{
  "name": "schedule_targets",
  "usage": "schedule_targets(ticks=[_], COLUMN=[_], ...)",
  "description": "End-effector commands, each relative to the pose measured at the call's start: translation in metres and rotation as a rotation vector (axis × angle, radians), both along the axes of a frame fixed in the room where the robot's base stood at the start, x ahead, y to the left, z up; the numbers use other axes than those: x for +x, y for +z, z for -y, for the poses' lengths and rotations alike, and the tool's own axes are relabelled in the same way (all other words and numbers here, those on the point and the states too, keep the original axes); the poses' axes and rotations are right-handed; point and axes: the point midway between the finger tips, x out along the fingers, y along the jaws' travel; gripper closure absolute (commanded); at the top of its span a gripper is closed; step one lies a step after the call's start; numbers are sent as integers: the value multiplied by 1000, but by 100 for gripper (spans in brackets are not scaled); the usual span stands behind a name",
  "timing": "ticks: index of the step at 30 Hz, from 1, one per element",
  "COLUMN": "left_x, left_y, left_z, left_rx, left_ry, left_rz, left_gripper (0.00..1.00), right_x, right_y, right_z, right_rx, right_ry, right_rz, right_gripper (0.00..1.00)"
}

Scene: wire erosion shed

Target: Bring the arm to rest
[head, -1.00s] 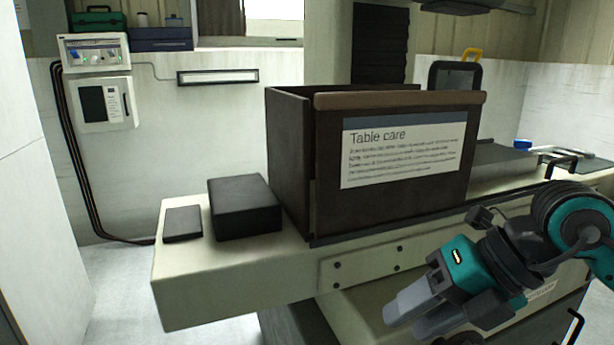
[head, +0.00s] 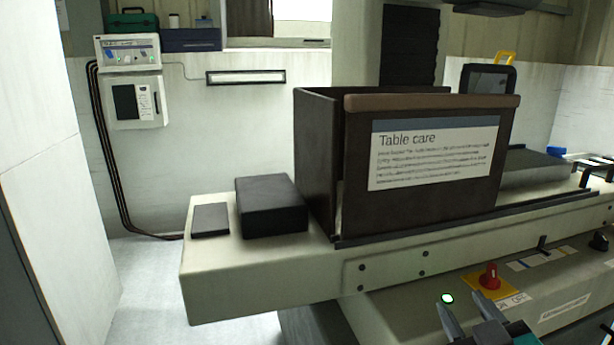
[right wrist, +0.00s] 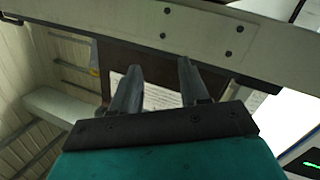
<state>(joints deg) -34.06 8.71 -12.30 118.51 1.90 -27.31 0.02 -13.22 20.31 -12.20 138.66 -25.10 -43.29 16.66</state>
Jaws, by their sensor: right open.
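My right gripper (head: 470,322) is low at the bottom right of the head view, in front of the machine's front face. Its two grey fingers point up and stand apart, with nothing between them. In the right wrist view the same gripper (right wrist: 157,85) shows both fingers spread and empty, with the machine's pale beam (right wrist: 200,32) beyond them. Most of the right arm is out of the head view. My left gripper is not in view.
A dark box with a "Table care" sign (head: 432,155) stands on the pale machine bed (head: 260,275). A black block (head: 271,205) and a flat dark pad (head: 210,220) lie to its left. A red rotary switch (head: 489,276) and a green light (head: 447,298) are close to my right gripper.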

Motion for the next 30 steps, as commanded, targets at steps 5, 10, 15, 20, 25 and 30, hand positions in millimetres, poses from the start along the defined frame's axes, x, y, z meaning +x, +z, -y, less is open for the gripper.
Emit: schedule_targets(ticks=[5,10,15,20,25,30], left_x=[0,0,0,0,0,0], left_y=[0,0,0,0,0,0], left_z=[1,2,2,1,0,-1], left_rx=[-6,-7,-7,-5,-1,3], left_ry=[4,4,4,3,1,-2], left_rz=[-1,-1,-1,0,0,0], left_gripper=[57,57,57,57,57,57], right_x=[-54,-105,-153,-198,-174,-155], right_y=[-102,-154,-185,-204,-214,-225], right_z=[11,6,-4,-15,-22,-32], right_rx=[95,138,170,197,205,222], right_ry=[-108,-126,-111,-80,-41,2], right_rz=[-469,-769,-1004,-1203,-1097,-996], right_gripper=[55,55,55,55,55,55])
